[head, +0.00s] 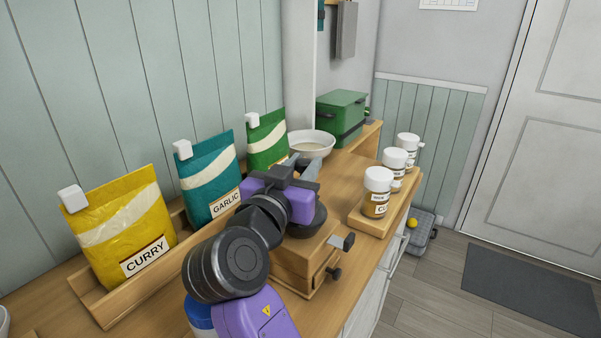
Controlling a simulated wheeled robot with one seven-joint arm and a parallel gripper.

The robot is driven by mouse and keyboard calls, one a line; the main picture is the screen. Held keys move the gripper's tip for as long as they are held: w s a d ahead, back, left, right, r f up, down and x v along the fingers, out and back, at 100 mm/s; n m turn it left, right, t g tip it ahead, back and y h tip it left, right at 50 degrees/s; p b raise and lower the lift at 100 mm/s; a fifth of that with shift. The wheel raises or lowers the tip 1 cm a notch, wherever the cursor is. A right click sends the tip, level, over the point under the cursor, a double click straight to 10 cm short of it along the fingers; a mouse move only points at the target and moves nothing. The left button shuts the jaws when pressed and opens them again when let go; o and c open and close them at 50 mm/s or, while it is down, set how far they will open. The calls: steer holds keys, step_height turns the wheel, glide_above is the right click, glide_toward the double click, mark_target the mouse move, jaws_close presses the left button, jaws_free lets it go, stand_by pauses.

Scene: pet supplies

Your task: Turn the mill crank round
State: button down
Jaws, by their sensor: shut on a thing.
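The mill is a wooden box (300,262) with a dark round top (306,228), on the counter in the middle of the head view. A small dark knob (334,273) sits low on its right side, and a larger dark piece (343,242) sticks out above it. My gripper (303,168) is over the mill top, with its dark fingers pointing away from me. It is shut on the mill crank, which is mostly hidden behind my gripper and wrist. The crank's exact angle cannot be told.
Yellow curry (122,228), teal garlic (208,180) and green (268,140) bags stand in a wooden rack at the left. A white bowl (311,137) and green box (341,116) are behind. Three white-lidded jars (377,192) stand on a wooden stand (366,222) at the right edge.

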mark_target(304, 160)
steer(key=shift+f, duration=0.1)
steer(key=c, duration=1.1)
jaws_free()
steer(key=shift+c, duration=0.2)
step_height(304, 160, up, 20)
steer(key=p, duration=0.1)
